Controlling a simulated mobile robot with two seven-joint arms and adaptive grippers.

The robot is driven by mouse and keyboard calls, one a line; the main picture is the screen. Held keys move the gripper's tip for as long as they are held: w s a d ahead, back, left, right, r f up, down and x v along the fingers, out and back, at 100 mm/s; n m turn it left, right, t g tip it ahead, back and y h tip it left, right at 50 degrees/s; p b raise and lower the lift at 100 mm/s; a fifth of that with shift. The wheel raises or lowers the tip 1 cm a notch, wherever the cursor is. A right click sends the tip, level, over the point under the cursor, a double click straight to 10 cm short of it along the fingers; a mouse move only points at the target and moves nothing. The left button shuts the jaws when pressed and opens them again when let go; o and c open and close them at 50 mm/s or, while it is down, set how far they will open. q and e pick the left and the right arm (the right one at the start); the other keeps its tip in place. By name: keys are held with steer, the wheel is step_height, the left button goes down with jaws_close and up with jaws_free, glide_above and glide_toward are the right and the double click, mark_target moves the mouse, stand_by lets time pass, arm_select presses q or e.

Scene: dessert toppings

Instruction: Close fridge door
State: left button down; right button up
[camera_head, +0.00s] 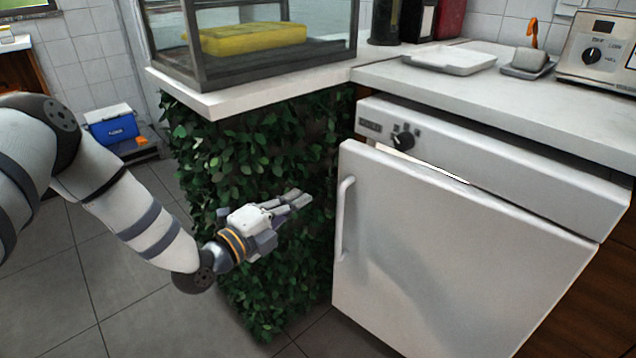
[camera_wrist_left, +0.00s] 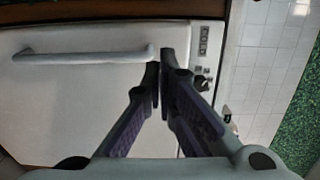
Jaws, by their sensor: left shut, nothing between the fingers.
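The white fridge door (camera_head: 455,255) is under the counter on the right in the head view. It stands slightly open, with a narrow gap along its top edge below the control panel (camera_head: 410,137). Its vertical handle (camera_head: 343,218) is on the door's left side. My left gripper (camera_head: 298,199) is shut and empty, to the left of the handle and apart from it, in front of the leafy panel. In the left wrist view the fingers (camera_wrist_left: 157,75) overlap the door (camera_wrist_left: 70,95), near one end of its handle (camera_wrist_left: 85,56). My right gripper is not in view.
A leaf-covered counter side (camera_head: 255,165) stands behind my left gripper. A white countertop (camera_head: 480,95) above the fridge holds a white tray (camera_head: 449,60) and an appliance (camera_head: 600,50). A glass case with a yellow block (camera_head: 250,38) stands on the left counter. Tiled floor (camera_head: 140,310) is free at left.

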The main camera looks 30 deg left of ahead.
mark_target(345, 168)
arm_select(q)
steer(key=b+x, duration=0.3)
steer(key=x, duration=0.9)
steer(key=shift+w+d+f+b, duration=0.15)
steer(key=shift+w+b, duration=0.1)
steer(key=shift+b, duration=0.05)
steer(key=shift+w, duration=0.2)
steer(key=shift+w, duration=0.1)
